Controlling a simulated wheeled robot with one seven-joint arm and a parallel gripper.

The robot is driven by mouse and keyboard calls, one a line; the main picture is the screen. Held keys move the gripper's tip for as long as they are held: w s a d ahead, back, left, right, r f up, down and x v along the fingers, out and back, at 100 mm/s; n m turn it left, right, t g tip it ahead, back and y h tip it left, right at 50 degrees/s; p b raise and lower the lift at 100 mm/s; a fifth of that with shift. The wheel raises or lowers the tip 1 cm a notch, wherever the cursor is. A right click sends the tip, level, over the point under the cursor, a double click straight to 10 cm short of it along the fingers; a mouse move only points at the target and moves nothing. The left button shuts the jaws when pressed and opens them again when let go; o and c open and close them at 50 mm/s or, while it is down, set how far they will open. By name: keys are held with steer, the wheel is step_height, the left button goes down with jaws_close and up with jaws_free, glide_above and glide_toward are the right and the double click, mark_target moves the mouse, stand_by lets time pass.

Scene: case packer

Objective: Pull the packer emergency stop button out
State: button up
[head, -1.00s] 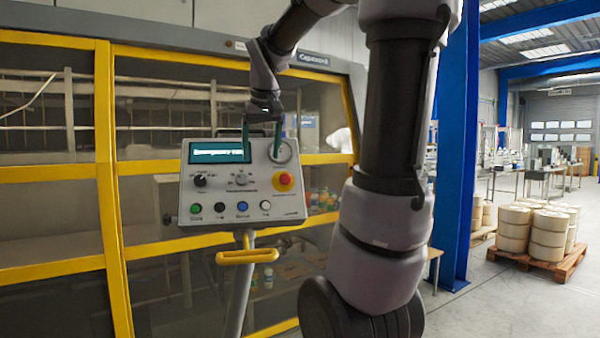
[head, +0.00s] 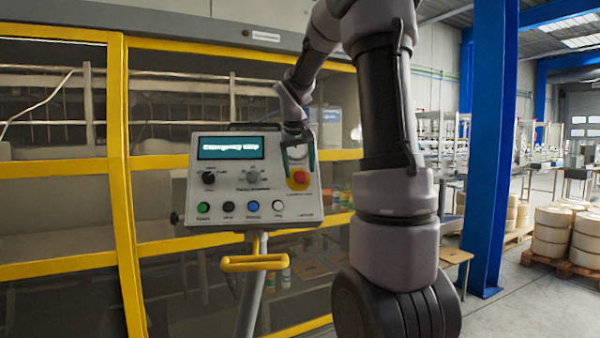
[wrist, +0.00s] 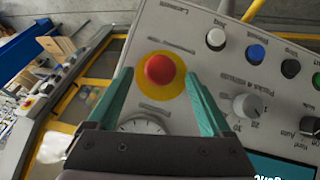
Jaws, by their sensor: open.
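The red emergency stop button (head: 299,176) sits on a yellow disc at the right side of the grey control panel (head: 180,199). In the wrist view the red button (wrist: 160,69) lies between and just beyond my two green fingertips. My gripper (head: 299,168) is open, pointing down in front of the panel, with its fingers at the upper edge of the yellow disc. The fingers are apart and hold nothing. I cannot tell whether they touch the panel. A round dial gauge (wrist: 142,127) lies behind the gripper. The panel screen (head: 239,148) shows "Emergency stop".
A yellow handle (head: 255,262) juts out under the panel. The yellow-framed machine stands behind. A blue post (head: 489,150) stands at right.

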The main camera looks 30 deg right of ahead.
steer(key=shift+x, duration=0.75)
jaws_close()
steer(key=shift+s+a+r, duration=0.2)
steer(key=shift+s+r, duration=0.05)
steer(key=shift+s, duration=0.25)
jaws_free()
steer(key=shift+r, duration=0.15)
steer(key=v, duration=1)
steer(key=shift+s+r, duration=0.15)
steer(key=shift+r, duration=0.1)
